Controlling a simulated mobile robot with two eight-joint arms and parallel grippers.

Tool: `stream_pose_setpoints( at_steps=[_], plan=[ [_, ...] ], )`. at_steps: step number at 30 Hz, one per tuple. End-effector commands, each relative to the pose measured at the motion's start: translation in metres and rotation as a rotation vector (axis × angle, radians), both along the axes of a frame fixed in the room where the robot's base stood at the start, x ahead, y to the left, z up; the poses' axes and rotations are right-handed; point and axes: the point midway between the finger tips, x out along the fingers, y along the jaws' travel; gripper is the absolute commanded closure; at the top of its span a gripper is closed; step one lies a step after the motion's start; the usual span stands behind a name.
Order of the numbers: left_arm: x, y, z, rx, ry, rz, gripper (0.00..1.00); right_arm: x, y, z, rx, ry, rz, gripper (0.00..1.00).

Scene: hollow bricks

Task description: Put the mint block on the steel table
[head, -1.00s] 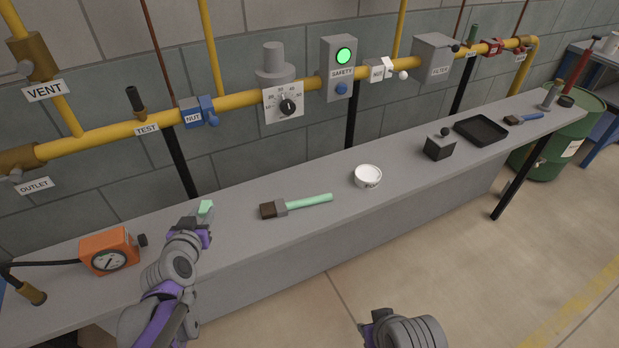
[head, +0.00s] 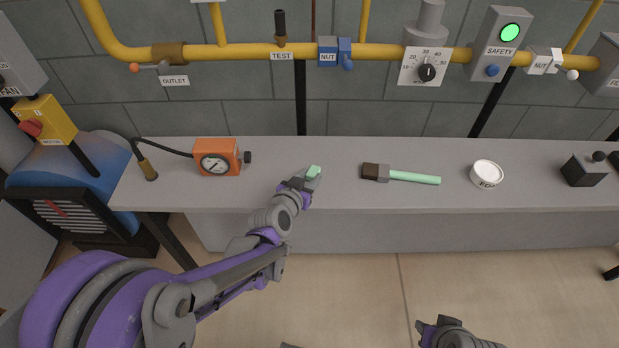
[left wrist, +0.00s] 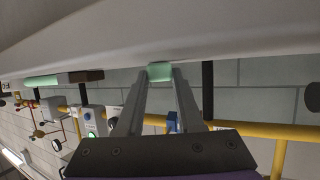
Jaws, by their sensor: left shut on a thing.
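The mint block (head: 314,172) is a small pale green block at the tip of my left gripper (head: 310,178). In the left wrist view the block (left wrist: 160,72) sits between the two fingertips of my left gripper (left wrist: 160,78), which is shut on it. The steel table (head: 330,198) is the long grey bench along the wall. The block appears over or at its top; I cannot tell whether it touches. My right gripper (head: 428,330) shows only partly at the bottom edge, and its jaws cannot be read.
An orange gauge box (head: 217,157) with a black hose stands left of the block. A brush (head: 400,175) with a mint handle lies to its right, then a white round tin (head: 487,173) and a dark box (head: 584,170). A yellow pipe (head: 385,53) runs along the wall behind.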

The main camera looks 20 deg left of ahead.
Motion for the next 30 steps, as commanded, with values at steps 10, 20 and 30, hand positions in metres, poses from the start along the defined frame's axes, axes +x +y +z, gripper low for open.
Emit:
stream_pose_setpoints(
  at_steps=[10,20,30],
  plan=[
    [0.0,0.0,-0.003,0.0,0.0,0.0,0.59,0.0,0.0,-0.002,0.0,0.001,0.0,0.7],
    [0.0,0.0,-0.002,0.001,0.0,0.0,0.34,0.0,0.0,-0.002,0.0,0.0,0.0,0.7],
    [-0.024,0.003,0.013,0.002,0.0,-0.001,0.34,0.0,0.0,0.008,0.0,-0.003,0.0,0.7]
  ],
)
